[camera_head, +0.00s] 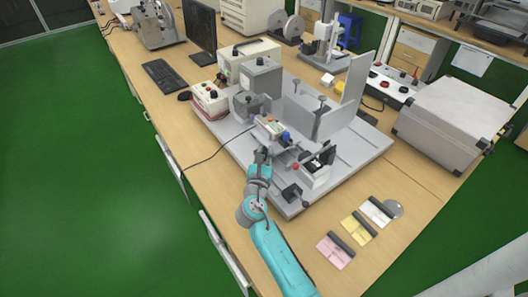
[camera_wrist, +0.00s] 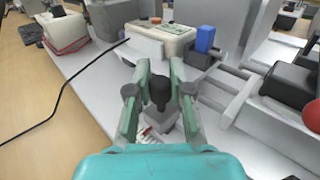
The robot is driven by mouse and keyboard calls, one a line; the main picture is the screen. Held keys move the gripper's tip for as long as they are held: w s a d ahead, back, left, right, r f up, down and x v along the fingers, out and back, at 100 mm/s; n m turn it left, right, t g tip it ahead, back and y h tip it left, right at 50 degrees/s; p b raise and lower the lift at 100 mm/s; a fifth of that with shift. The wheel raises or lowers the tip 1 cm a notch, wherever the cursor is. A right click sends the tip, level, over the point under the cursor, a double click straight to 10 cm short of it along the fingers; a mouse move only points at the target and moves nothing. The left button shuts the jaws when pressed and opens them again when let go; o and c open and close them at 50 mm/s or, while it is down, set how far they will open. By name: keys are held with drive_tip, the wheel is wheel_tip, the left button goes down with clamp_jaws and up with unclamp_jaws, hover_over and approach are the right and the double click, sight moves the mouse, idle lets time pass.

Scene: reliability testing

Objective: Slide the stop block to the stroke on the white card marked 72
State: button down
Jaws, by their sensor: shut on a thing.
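My gripper (camera_wrist: 160,82) is closed around the dark knob (camera_wrist: 160,92) of a small grey block (camera_wrist: 164,118), which I take as the stop block. The knob stands upright between the two fingers. In the head view my gripper (camera_head: 262,155) is at the near left side of the grey machine base, and the block is mostly hidden there. A white card (camera_head: 376,211) lies on the table at the lower right; no number on it is readable. A pale piece with red print (camera_wrist: 148,135) shows partly below the block, mostly hidden by my gripper.
A grey machine base (camera_head: 350,165) carries a printed box with a blue part (camera_wrist: 205,38) just beyond my gripper. A red ball knob (camera_wrist: 311,113) stands to the right. Yellow (camera_head: 358,228) and pink (camera_head: 335,251) cards lie beside the white one. A black cable (camera_wrist: 75,75) runs at left.

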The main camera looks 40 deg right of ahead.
drive_tip(key=shift+s, duration=0.65)
drive_tip(key=c, duration=1)
unclamp_jaws()
drive_tip(key=v, duration=1.2)
drive_tip(key=shift+a, duration=0.1)
